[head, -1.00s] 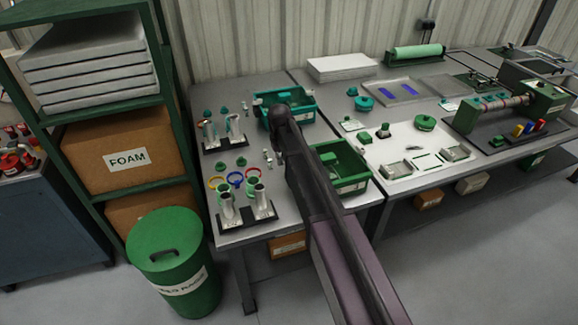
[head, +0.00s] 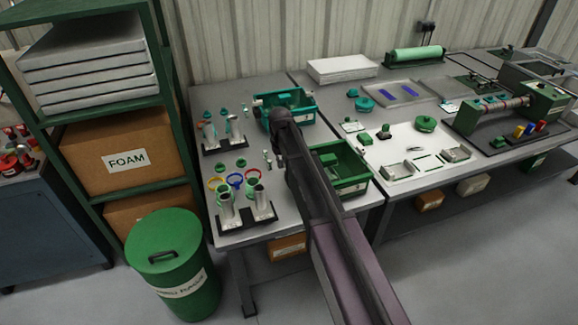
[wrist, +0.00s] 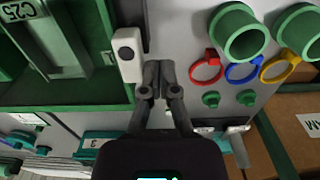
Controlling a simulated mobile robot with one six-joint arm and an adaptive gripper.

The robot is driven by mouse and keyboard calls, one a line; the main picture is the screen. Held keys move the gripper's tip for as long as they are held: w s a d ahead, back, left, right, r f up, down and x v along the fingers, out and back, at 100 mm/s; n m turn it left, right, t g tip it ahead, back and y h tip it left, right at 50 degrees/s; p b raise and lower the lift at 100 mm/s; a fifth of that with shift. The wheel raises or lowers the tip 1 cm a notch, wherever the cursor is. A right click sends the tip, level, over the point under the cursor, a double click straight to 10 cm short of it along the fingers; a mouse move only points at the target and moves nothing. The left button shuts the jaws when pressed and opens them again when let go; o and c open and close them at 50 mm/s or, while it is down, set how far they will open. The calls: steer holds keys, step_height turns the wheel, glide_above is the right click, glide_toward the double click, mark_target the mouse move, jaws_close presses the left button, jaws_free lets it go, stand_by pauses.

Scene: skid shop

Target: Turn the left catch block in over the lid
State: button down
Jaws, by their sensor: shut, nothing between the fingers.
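A pale block with a dark round spot (wrist: 127,52), which looks like the left catch block, sits at the edge of the green bin (wrist: 75,108) in the wrist view. It stands lengthwise along that edge, not across the bin. A pale panel (wrist: 62,45) beside a C25 label lies inside the bin; I cannot tell if it is the lid. My gripper (wrist: 160,72) is shut and empty, its tips close beside the block's lower right end. I cannot tell if they touch. In the head view my arm hides this block; the green bin (head: 356,185) shows to its right.
A teal bin (head: 294,121) stands behind on the bench. Red (wrist: 206,67), blue and yellow rings, green caps and upright tubes (head: 227,210) stand left of my arm in the head view. A white board (head: 400,145) with green parts lies on the right.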

steer(key=shift+w+d, duration=0.3)
steer(key=shift+d, duration=0.65)
stand_by(1.5)
steer(key=shift+s+d, duration=0.1)
steer(key=shift+d, duration=0.3)
steer(key=shift+r+p, duration=3.55)
steer(key=s+d+m, duration=0.1)
steer(key=s+d, duration=0.6)
steer(key=s, duration=0.6)
steer(key=s+d+m, duration=0.2)
steer(key=s+d, duration=0.6)
steer(key=s, duration=0.5)
steer(key=shift+s+m, duration=0.2)
steer(key=shift+m, duration=0.1)
